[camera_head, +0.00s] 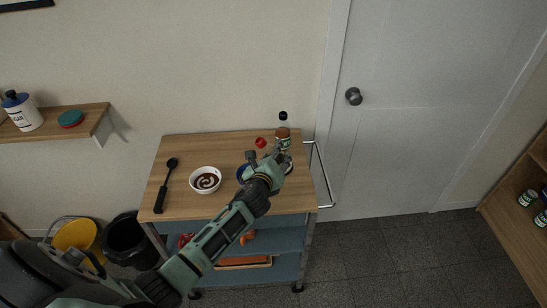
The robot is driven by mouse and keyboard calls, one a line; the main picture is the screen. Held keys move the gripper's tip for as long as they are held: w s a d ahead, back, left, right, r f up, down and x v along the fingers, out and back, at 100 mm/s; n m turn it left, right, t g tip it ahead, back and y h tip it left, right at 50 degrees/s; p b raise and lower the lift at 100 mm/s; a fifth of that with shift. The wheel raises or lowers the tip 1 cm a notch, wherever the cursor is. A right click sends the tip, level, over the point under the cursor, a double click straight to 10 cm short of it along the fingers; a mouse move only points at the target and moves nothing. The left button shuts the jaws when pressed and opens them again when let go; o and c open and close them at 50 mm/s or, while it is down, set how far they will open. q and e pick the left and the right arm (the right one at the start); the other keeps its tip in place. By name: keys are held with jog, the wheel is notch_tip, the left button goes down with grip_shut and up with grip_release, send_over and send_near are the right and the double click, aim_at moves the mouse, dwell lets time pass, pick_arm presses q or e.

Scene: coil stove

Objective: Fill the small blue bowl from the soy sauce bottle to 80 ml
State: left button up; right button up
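A bottle with a black cap and a reddish-brown body (283,131) stands upright at the back right of the cart top; its label is too small to read, so I cannot tell if it is the soy sauce. A small blue bowl (241,173) is on the cart, mostly hidden behind my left gripper; its contents are not visible. My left gripper (279,159) is over the right part of the cart, in front of the bottle. Its fingers are partly hidden, and I cannot tell whether it holds anything. My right gripper is not in view.
A white bowl with a dark swirl (205,180), a black ladle (165,186) and a small red item (260,142) are on the wooden cart top (190,150). A wall shelf (85,121) is at left. A door (420,150) stands behind right.

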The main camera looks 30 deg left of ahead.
pick_arm(q)
jog(key=shift+f+n+b, duration=0.3)
jog(key=shift+f+b, duration=1.35)
jog(key=shift+b, duration=0.3)
jog(key=n+b, duration=0.1)
jog(key=b, duration=0.1)
jog(key=d+f+n+t+h+b, duration=0.1)
jog(key=b, duration=0.2)
jog(key=shift+w+d+b, duration=0.15)
jog(key=shift+w+b, duration=0.2)
jog(key=b, duration=0.1)
jog(key=n+t+b, duration=0.1)
jog(key=b, duration=0.1)
jog(key=shift+w+d+f, duration=0.1)
jog(key=shift+d+f, duration=0.1)
jog(key=shift+f, duration=0.2)
jog(key=f+n+b, duration=0.1)
jog(key=n+b, duration=0.1)
jog(key=b, duration=0.1)
jog(key=shift+w+d+f+t+b, duration=0.1)
jog(key=shift+d+t+b, duration=0.05)
jog(key=shift+t+b, duration=0.25)
jog(key=shift+d+r+n+t+b, duration=0.1)
jog(key=shift+r+n+t+b, duration=0.25)
jog(key=shift+r+n, duration=0.75)
jog(key=shift+n, duration=0.2)
jog(key=shift+r+t, duration=0.15)
jog(key=shift+t, duration=0.1)
